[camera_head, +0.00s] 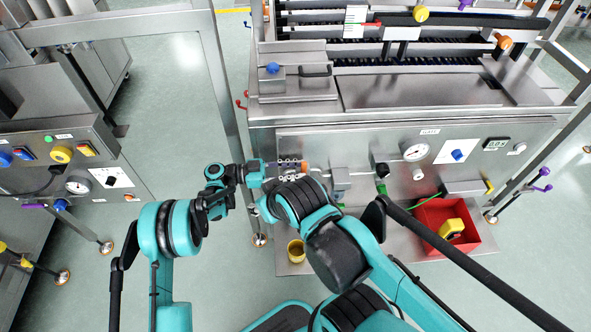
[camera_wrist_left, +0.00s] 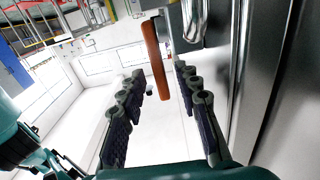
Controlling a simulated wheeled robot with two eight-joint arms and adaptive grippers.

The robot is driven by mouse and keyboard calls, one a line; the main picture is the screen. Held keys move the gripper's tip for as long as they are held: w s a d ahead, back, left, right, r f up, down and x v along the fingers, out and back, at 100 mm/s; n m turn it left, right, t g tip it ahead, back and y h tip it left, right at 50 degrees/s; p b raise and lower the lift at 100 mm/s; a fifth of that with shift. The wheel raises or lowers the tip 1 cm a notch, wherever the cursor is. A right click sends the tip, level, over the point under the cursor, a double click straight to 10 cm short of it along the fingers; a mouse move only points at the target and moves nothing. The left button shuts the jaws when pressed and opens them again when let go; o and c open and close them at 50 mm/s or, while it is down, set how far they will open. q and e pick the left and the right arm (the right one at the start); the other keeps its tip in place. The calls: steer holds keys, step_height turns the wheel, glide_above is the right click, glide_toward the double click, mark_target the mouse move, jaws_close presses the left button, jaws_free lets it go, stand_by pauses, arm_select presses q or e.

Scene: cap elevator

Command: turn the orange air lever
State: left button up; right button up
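The orange air lever (camera_head: 305,166) is on the left part of the steel machine's front panel. In the left wrist view the lever (camera_wrist_left: 155,58) is a long orange bar beside a shiny metal fitting. My left gripper (camera_head: 290,169) is at the panel, right by the lever. In the left wrist view its two ridged fingers (camera_wrist_left: 160,75) are apart, and the lever's near end lies between their tips. I cannot tell whether either finger touches it. My right arm crosses the lower middle of the head view, and its gripper does not show.
The panel carries a gauge (camera_head: 416,151), a blue knob (camera_head: 457,155) and green fittings. A red bin (camera_head: 453,228) with a yellow item and a yellow cup (camera_head: 296,250) sit on the lower shelf. A steel post (camera_head: 222,90) stands left of the machine.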

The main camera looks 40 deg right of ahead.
arm_select(q)
steer(key=shift+a, duration=0.1)
steer(key=v, duration=1.1)
steer(key=shift+w+a, duration=0.3)
steer(key=shift+r, duration=0.1)
